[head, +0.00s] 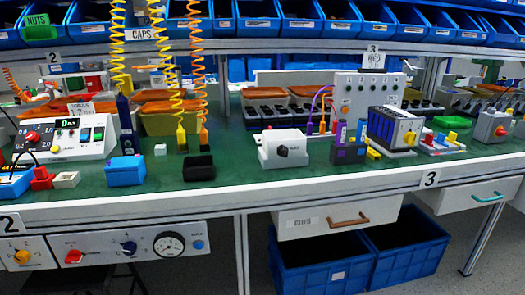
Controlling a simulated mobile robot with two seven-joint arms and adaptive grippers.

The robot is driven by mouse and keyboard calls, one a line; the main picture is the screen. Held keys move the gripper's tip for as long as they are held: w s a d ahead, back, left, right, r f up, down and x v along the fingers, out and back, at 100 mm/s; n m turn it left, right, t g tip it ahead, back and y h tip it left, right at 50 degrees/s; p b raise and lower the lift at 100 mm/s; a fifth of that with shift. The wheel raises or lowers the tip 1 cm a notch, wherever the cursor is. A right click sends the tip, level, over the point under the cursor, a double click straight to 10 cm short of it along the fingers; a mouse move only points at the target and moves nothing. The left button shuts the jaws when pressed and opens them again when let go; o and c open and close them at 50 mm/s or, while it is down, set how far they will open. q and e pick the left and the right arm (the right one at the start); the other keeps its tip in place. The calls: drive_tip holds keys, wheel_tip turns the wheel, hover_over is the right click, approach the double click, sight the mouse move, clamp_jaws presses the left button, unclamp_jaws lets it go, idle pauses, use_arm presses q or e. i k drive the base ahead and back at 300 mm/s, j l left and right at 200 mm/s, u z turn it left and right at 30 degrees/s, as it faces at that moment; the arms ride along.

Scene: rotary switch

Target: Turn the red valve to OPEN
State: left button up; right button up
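A red knob (75,256), likely the red valve, is on a white panel (100,268) under the bench's front edge at lower left. It has a lever-like handle that looks slightly tilted. Small lettering sits above it, too small to read, so I cannot tell its setting. A yellow knob (21,257) is to its left. Neither of my grippers shows in the head view.
On the green bench, a control box (90,150) also has a red knob (32,137).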

sight(74, 257)
drive_tip(key=u, duration=1.4)
